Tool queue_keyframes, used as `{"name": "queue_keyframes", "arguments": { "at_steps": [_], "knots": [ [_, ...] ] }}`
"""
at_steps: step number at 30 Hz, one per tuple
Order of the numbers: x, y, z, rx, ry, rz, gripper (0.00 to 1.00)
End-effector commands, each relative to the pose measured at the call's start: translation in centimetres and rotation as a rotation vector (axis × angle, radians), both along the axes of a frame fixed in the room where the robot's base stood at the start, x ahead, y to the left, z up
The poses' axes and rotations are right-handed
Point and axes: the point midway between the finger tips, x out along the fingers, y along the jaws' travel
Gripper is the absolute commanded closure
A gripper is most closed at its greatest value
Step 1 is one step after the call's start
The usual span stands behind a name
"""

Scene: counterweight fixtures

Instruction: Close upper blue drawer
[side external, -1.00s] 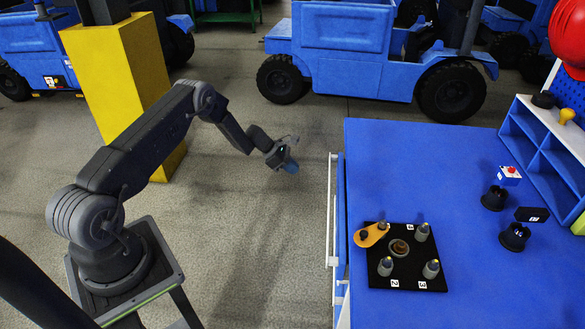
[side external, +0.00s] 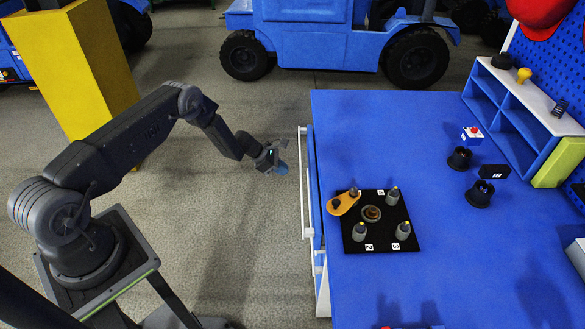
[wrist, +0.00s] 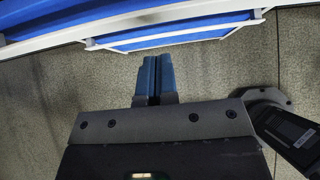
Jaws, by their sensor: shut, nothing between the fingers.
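The upper blue drawer (side external: 315,190) is at the left side of the blue workbench, with its front standing slightly out past the tabletop edge. A long white handle (side external: 304,185) runs along its front. In the wrist view, a blue drawer front (wrist: 170,39) with white edging crosses the top. My gripper (side external: 283,169) is left of the handle, with a small gap to it. Its blue fingertips (wrist: 153,60) are together and empty in the wrist view, pointing toward the drawer front. Contact is not visible. Lower drawers are mostly hidden under the bench edge.
The blue benchtop (side external: 400,130) carries a black plate (side external: 380,238) with several pegs and an orange piece, black round holders, and a blue shelf unit (side external: 520,105). A yellow column (side external: 75,70) stands behind my arm.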

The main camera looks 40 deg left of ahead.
Motion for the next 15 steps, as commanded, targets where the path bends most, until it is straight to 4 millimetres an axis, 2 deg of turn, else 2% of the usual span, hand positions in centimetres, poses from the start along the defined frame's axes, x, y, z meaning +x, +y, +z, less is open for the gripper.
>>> {"name": "queue_keyframes", "arguments": {
  "at_steps": [1, 6, 15],
  "knots": [
    [0.8, -0.7, 0.2, 0.002, -0.004, -0.004, 1.0],
    [2.1, -2.1, 0.2, 0.001, -0.002, -0.002, 1.0],
    [2.7, -2.6, 0.3, 0.001, -0.001, 0.0, 1.0]
  ]
}}
